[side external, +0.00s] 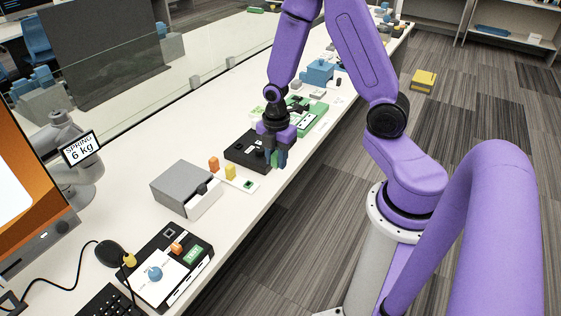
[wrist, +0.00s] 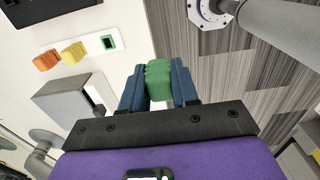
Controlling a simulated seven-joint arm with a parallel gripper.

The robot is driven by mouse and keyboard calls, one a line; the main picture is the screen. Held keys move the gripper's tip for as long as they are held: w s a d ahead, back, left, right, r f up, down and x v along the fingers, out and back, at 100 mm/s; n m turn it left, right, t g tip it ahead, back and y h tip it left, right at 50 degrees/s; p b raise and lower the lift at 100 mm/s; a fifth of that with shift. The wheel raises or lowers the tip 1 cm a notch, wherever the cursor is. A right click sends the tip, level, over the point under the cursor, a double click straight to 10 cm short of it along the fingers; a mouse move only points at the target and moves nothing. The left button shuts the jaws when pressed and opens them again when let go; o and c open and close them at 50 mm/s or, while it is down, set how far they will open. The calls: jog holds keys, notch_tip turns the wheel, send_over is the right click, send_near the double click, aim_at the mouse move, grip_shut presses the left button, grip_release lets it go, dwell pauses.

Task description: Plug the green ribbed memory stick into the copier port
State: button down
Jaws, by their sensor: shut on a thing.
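My gripper (side external: 277,160) is shut on the green ribbed memory stick (wrist: 158,80), held between its two blue fingers in the wrist view. In the side view the fingers mostly hide the stick. A white strip (wrist: 86,52) lies on the bench. An orange stick (wrist: 46,61) and a yellow stick (wrist: 74,53) stand on it, with a green-framed port (wrist: 109,42) with a dark opening at its end. The port also shows in the side view (side external: 249,184). My gripper is above the bench's front edge, apart from the port, up and right of it in the side view.
A grey box (side external: 180,185) with an open front part stands beside the strip. A black device (side external: 245,148) lies behind it. A black panel with a blue knob (side external: 155,272) is nearer the camera. The carpeted floor drops away beyond the bench edge.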

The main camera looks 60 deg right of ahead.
send_over(239, 147)
jog(key=shift+s+d, duration=0.1)
jog(key=shift+d, duration=0.3)
dwell(1.7)
notch_tip(239, 147, down, 2)
jog(key=shift+f, duration=0.1)
dwell(0.6)
jog(key=shift+w+f, duration=0.15)
jog(key=shift+f, duration=0.8)
jog(key=shift+w+f, duration=0.2)
jog(key=shift+f, duration=0.8)
jog(key=shift+w+f, duration=0.15)
jog(key=shift+f, duration=0.8)
jog(key=shift+f, duration=1.1)
